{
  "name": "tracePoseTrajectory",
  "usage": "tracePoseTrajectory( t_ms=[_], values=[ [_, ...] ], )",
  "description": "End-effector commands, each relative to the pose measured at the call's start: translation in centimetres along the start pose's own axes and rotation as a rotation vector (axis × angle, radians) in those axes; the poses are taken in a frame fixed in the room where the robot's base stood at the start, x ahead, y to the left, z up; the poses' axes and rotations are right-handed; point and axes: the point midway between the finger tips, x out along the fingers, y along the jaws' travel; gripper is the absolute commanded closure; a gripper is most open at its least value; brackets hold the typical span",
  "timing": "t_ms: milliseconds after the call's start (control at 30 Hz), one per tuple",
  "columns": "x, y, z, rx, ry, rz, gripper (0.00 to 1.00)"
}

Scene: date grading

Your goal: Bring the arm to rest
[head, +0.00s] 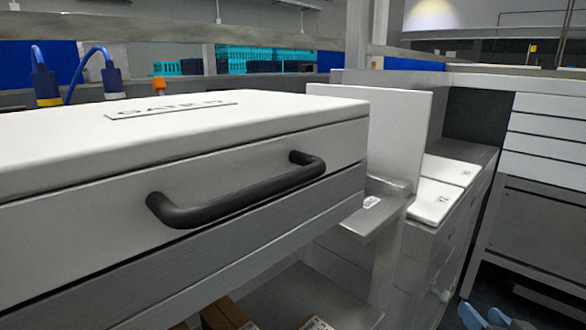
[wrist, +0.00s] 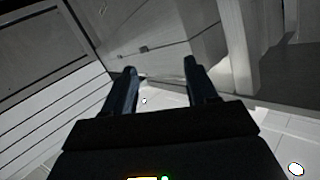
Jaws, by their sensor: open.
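My gripper (wrist: 160,68) shows in the wrist view with its two dark fingers apart. Nothing is seen held between them. The fingers point toward a grey panelled surface, and I cannot tell how far off it is. In the head view most of my arm is out of sight. Pale blue shapes (head: 485,317) show at the bottom right edge there, and I cannot tell what they are.
A white-topped unit (head: 270,110) with a black bar handle (head: 240,192) fills the left of the head view. Brown boxes (head: 225,315) sit low beneath it. White lidded bins (head: 435,200) stand right of centre. A drawer cabinet (head: 545,140) stands at far right.

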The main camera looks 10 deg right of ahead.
Motion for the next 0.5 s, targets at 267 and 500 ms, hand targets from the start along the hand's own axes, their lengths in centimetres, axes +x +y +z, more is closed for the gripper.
tracePoseTrajectory(
  t_ms=[267,500],
  values=[
    [-9.4,-1.9,7.5,-0.092,-0.041,0.018,0.43],
    [-18.1,-3.9,10.8,-0.166,-0.058,-0.002,0.43]
  ],
)
